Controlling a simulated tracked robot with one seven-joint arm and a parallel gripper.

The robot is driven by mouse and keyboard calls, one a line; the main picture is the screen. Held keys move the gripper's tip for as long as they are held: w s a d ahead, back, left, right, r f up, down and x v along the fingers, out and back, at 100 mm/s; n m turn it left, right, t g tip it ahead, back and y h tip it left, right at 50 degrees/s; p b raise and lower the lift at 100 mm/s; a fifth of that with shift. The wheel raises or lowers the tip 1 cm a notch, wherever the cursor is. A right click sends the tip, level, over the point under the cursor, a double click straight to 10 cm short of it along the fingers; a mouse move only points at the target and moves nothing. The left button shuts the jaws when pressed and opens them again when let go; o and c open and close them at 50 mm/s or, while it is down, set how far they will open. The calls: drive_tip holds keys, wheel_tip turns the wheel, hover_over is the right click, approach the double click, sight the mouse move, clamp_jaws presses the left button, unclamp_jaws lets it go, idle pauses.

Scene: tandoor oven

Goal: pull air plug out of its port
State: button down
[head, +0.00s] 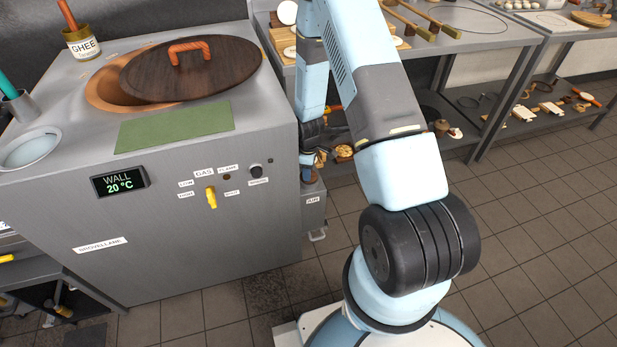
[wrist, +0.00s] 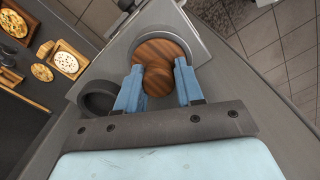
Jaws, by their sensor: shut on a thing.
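The air plug (wrist: 172,50) is a round brown wooden disc with a wooden knob, seen in the wrist view against a grey metal housing on the oven's side. My gripper (wrist: 158,68) has its two blue fingers on either side of the knob and is shut on it. The disc covers the port, so the opening is hidden, and I cannot tell how deep the plug sits. In the head view my gripper (head: 308,158) is small beside the oven's right side, above the AIR label (head: 312,200); the plug is not clear there.
A dark round ring or cup (wrist: 97,98) sits left of the plug in the wrist view. The oven (head: 200,250) has a wooden lid (head: 190,72) on top. Shelving (head: 470,100) with breads and tools stands behind. Tiled floor (head: 540,250) is open at right.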

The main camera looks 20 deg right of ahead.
drive_tip(key=shift+d+r, duration=0.1)
drive_tip(key=shift+r, duration=0.05)
drive_tip(key=shift+r, duration=0.4)
drive_tip(key=shift+r, duration=0.35)
idle(0.3)
drive_tip(key=shift+r, duration=3.15)
